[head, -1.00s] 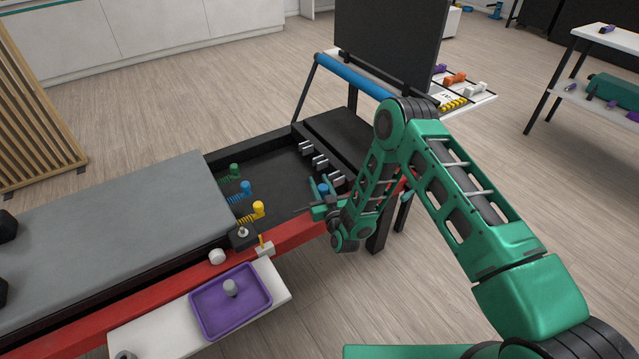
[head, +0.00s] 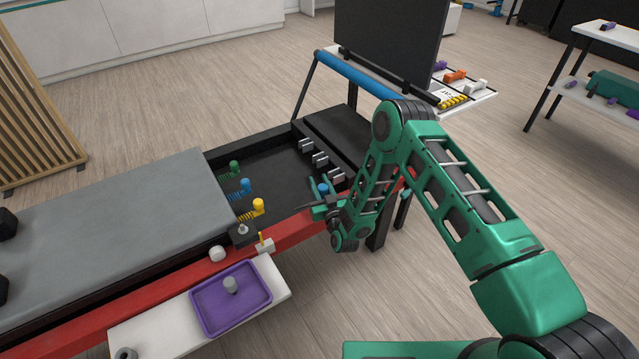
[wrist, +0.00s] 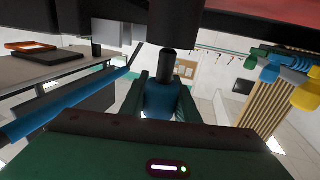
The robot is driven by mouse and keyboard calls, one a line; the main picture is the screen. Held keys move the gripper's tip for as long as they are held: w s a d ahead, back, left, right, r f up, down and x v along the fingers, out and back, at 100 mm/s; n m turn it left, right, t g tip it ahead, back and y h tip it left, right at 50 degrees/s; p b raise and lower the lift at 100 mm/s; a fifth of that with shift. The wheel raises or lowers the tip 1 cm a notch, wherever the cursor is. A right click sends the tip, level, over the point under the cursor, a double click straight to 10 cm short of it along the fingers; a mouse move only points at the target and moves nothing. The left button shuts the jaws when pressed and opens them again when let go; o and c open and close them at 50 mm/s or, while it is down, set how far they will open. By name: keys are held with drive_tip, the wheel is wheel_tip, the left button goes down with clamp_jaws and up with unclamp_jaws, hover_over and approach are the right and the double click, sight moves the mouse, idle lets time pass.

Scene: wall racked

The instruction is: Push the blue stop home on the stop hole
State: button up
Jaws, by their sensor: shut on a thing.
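The blue stop (wrist: 163,100) is between the green fingers of my gripper (wrist: 165,108) in the wrist view. A dark cylinder rises from its top towards a dark part overhead; I cannot tell whether they touch. In the head view my gripper (head: 322,207) is low beside the red rail (head: 285,234), near the right end of the bed frame. A bit of blue (head: 323,188) shows there, mostly hidden by my gripper and arm. I cannot make out the stop hole in either view.
Green (head: 234,167), blue (head: 246,186) and yellow (head: 258,206) spring knobs stand left of my gripper. Several pale hooks (head: 320,160) line the frame behind it. A purple tray (head: 204,325) sits on a white shelf (head: 150,335). The floor in front is clear.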

drive_tip(key=shift+f, duration=0.25)
drive_tip(key=shift+f, duration=0.35)
drive_tip(key=shift+f, duration=1.35)
drive_tip(key=o, duration=1.2)
drive_tip(key=shift+c, duration=0.2)
drive_tip(key=v, duration=1)
drive_tip(key=shift+s+d, duration=0.2)
drive_tip(key=shift+s, duration=0.15)
